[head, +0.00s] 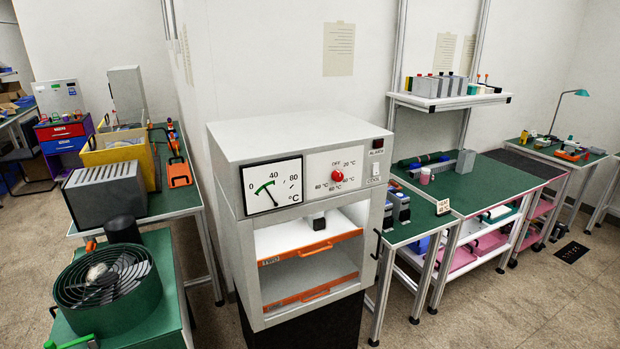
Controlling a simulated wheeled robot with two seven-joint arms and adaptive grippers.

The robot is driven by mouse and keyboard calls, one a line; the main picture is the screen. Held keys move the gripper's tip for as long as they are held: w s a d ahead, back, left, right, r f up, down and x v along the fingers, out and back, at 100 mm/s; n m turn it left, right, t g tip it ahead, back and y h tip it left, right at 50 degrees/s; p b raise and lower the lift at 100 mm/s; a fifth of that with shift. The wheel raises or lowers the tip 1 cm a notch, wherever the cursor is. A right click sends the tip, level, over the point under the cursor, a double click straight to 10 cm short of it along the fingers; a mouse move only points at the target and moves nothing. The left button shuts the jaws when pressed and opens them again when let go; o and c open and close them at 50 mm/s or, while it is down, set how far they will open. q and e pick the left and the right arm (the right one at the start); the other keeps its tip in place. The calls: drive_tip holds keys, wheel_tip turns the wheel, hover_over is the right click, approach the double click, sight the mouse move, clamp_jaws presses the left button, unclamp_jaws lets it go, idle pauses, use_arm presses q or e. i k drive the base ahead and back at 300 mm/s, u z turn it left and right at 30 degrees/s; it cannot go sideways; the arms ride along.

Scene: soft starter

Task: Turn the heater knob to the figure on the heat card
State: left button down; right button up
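The heater is a grey cabinet (300,130) standing in the middle of the head view. Its red knob (337,176) sits on a white panel marked OFF and several °C figures around it; the knob's pointing direction is too small to tell. Left of it is a round-scaled gauge (273,186) marked 0, 40 and 80 °C, with a dark needle and a green band. Neither gripper is in view.
Below the panel the cabinet is open, with orange-fronted shelves (311,249). A switch and label are at the panel's right. A green fan (107,290) stands front left. Green benches (500,185) with small items run right. Floor (480,310) is clear at front right.

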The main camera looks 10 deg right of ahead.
sight(338, 176)
drive_tip(key=u, duration=0.8)
drive_tip(key=i, duration=1.2)
drive_tip(key=z, duration=0.2)
